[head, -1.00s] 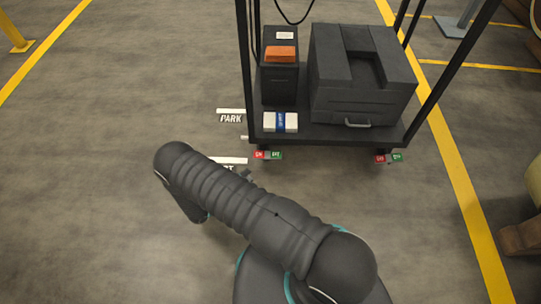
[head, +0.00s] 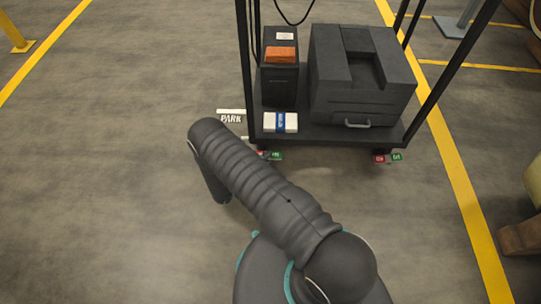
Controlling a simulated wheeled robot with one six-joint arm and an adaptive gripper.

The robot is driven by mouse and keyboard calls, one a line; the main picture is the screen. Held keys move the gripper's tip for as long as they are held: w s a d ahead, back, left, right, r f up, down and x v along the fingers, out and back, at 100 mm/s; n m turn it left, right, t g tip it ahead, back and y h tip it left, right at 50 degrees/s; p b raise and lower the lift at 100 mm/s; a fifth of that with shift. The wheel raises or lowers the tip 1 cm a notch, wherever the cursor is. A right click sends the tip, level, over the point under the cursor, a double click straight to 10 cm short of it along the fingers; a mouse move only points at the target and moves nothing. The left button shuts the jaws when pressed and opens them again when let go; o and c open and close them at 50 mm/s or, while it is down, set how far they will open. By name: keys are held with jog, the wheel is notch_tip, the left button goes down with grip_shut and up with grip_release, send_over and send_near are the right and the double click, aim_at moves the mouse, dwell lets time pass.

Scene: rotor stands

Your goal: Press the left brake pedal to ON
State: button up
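The dark cart (head: 335,134) stands ahead of me. At its lower front left corner is the left brake pedal, with a red part (head: 263,154) and a green part (head: 277,156); my arm comes close below it in the picture and hides some of the area. The right brake pedal has a red part (head: 381,159) and a green part (head: 397,157) at the front right corner. The labels are too small to read surely, and I cannot tell either pedal's setting. My gripper is not visible; my forearm reaches up and left, its end left of the left pedal.
On the cart's shelf are a large dark case (head: 360,85), a smaller dark box (head: 280,86) with an orange item (head: 282,54), and a white-and-blue pack (head: 281,122). A white PARK marking (head: 231,118) is on the floor. Open floor lies to the left; a yellow line (head: 470,205) runs right.

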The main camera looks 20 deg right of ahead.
jog(key=shift+x, duration=1.35)
grip_shut()
jog(key=b, duration=0.2)
jog(key=shift+f+n+h+b, duration=0.25)
jog(key=shift+n+h+b, duration=0.05)
jog(key=shift+n+h, duration=0.1)
jog(key=shift+a+r+n+t+b, duration=0.15)
jog(key=shift+n+t+b, duration=0.35)
jog(key=shift+b, duration=0.3)
jog(key=shift+w+r+h, duration=0.1)
jog(key=shift+r+h, duration=0.1)
jog(key=shift+h, duration=0.1)
grip_release()
